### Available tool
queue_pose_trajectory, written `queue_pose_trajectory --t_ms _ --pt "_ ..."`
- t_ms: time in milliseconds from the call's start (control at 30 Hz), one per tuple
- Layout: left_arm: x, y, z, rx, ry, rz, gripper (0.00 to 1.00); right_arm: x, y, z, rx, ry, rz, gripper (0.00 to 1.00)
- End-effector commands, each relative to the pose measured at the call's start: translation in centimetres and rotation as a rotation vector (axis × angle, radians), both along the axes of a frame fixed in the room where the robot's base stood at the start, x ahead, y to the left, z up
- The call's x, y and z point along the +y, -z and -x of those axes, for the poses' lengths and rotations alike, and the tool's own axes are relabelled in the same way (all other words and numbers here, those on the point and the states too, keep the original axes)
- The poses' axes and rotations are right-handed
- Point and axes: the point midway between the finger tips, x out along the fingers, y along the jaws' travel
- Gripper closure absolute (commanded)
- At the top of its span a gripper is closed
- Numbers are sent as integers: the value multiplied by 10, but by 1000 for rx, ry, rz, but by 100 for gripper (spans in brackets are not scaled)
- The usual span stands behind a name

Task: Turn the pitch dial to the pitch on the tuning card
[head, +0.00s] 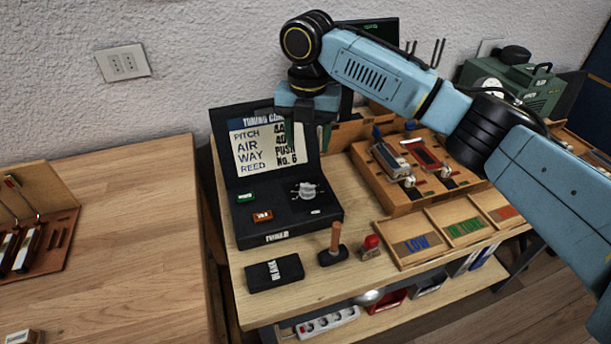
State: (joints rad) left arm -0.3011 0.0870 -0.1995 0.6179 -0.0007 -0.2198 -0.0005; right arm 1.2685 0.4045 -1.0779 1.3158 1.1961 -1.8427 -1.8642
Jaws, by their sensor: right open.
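The black tuner box (285,221) stands on the right-hand table with its lid upright. The tuning card (258,150) on the lid lists pitch, air, way and reed. The pitch value starts with 44; its end is hidden behind my gripper. The pitch dial (307,191) is a grey round knob with marks around it on the box's top; I cannot read its setting. My right gripper (308,140) is open, pointing down, in front of the card's right edge and above the dial, apart from it. My left gripper is not in view.
Green (245,197) and red (263,215) buttons sit left of the dial. A black block (274,272), a wooden-handled tool (334,247) and a red-topped stamp (370,246) stand in front. A wooden fixture (398,207) and labelled trays (400,262) lie right.

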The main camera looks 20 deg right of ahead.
Motion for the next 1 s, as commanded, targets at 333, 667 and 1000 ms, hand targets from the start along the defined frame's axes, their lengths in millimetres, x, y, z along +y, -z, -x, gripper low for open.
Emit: queue_pose_trajectory --t_ms 333,667,1000 --pt "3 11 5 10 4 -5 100 0 75 1 3 3 2 47" --pt "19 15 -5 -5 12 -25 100 0 117 1 0 1 1 47" --pt "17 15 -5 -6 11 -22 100 0 121 1 -1 1 0 47"
